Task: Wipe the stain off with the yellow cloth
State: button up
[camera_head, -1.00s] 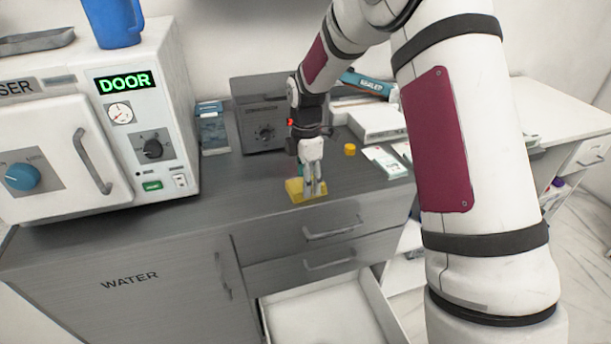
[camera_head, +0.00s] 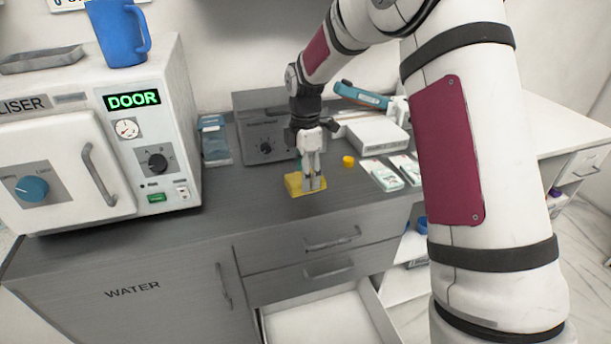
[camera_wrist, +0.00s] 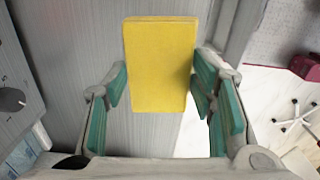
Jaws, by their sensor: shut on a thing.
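The yellow cloth (camera_head: 293,186) looks like a thick rectangular pad. It is at the grey counter top (camera_head: 240,205), near the front edge above the drawers. My gripper (camera_head: 312,187) points down at it and is shut on it. In the wrist view the cloth (camera_wrist: 160,65) sits between the two green-padded fingers (camera_wrist: 158,95), and the grey counter shows behind it. I cannot tell whether the cloth presses on the counter or is just above it. I cannot make out a stain; the cloth and fingers may hide it.
A white steriliser (camera_head: 75,160) with a blue jug (camera_head: 118,35) on top stands at left. A grey box (camera_head: 262,130) stands behind my gripper. A small yellow cap (camera_head: 348,161), flat packets (camera_head: 383,174) and a white box (camera_head: 377,136) lie to the right. A lower drawer (camera_head: 325,325) is open.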

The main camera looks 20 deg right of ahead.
jog(key=shift+r, duration=0.1)
jog(key=shift+r+p, duration=0.45)
jog(key=shift+r, duration=0.95)
